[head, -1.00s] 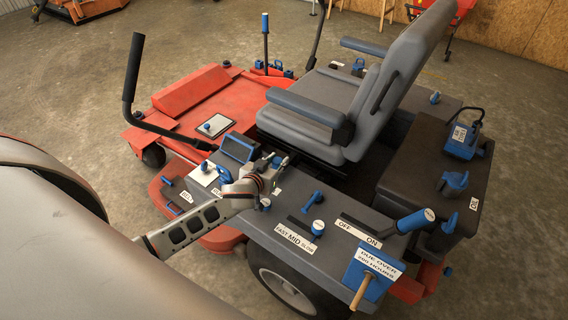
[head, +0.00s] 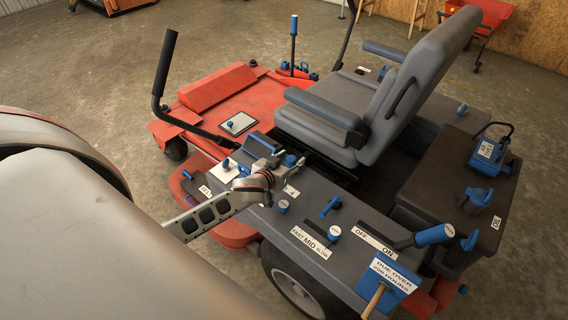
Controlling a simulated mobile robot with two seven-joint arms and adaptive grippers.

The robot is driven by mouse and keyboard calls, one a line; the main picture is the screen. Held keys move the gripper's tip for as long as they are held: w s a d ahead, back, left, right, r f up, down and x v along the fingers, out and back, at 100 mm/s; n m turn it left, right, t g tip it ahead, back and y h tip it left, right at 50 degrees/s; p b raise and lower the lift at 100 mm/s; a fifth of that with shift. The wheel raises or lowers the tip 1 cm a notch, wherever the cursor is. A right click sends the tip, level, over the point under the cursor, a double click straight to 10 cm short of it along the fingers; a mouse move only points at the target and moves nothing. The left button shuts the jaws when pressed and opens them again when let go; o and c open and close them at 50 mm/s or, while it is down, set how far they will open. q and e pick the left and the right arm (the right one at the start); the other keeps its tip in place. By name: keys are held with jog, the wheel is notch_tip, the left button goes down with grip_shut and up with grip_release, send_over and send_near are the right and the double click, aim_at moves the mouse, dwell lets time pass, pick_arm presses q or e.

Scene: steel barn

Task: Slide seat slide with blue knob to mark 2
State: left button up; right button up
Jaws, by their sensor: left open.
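The red mower's dark side console (head: 330,205) runs beside the grey seat (head: 385,120). A small blue knob (head: 290,160) shows at the console's inner edge beside the seat, and I take it for the seat slide's knob. A label with a 4 (head: 291,192) lies just in front of it; the other marks are hidden or too small to read. My left gripper (head: 280,169) is open over the console, its fingers close to that blue knob. I cannot tell whether they touch it. My right gripper is not in view.
A round-topped blue knob (head: 283,206), a blue lever (head: 331,206) and a FAST-MID-SLOW knob (head: 334,232) stand near my left gripper. A blue OFF-ON handle (head: 434,235) is farther right. The armrest (head: 322,108) overhangs the seat's near side.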

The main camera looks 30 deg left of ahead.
pick_arm(q)
jog(key=a+v, duration=0.1)
jog(key=v, duration=1)
jog(key=shift+s+d, duration=0.25)
jog(key=shift+d, duration=0.25)
jog(key=s+m+g+y, duration=0.3)
jog(key=s+m+g, duration=0.4)
jog(key=s, duration=1.3)
jog(key=w+d+f+n+t+h, duration=0.1)
jog(key=d+f+t+h, duration=0.3)
jog(key=d+f, duration=0.9)
jog(key=shift+w+d+n+h, duration=0.3)
jog(key=shift+w+d+h, duration=0.15)
jog(key=shift+d+h, duration=0.95)
